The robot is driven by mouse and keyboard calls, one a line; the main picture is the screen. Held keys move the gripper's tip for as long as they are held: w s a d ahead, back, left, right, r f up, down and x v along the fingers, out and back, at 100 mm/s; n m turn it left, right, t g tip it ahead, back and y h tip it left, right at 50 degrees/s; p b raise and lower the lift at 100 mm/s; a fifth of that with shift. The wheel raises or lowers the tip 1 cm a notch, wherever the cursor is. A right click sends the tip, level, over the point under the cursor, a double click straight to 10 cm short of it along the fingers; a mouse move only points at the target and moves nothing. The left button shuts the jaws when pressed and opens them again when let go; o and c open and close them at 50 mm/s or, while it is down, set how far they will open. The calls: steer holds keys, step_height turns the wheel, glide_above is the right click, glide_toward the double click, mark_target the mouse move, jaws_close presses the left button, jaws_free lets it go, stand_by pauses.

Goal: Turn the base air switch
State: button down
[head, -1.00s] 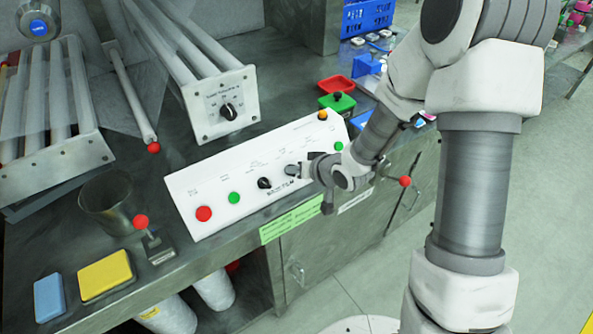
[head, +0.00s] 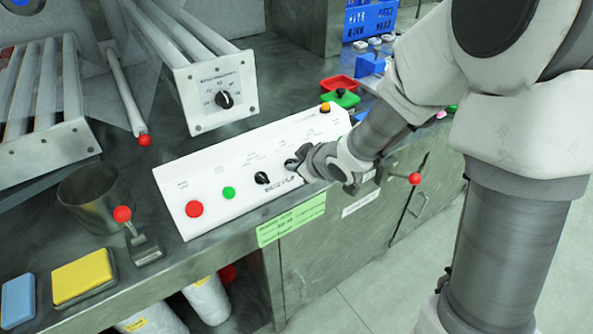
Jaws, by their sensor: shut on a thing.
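The white control panel (head: 215,170) lies sloped on the bench with buttons and black knobs. One black knob (head: 262,178) stands free, left of my gripper. My gripper (head: 298,166) reaches in from the right at a second dark knob (head: 291,163) on the panel, and its fingers are shut on that knob. The fingers and wrist hide most of this knob and its label, so I cannot read which switch it is or see its angle clearly.
A red button (head: 194,209) and a green button (head: 228,193) are on the panel's left. A red-ball lever (head: 123,214), metal cup (head: 89,200) and yellow block (head: 83,277) stand left of it. A red-tipped handle (head: 415,179) sticks out below my wrist.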

steer(key=shift+n+b, duration=0.45)
steer(key=shift+n, duration=0.45)
steer(key=c, duration=0.9)
jaws_free()
steer(key=shift+a, duration=0.1)
steer(key=shift+r, duration=0.1)
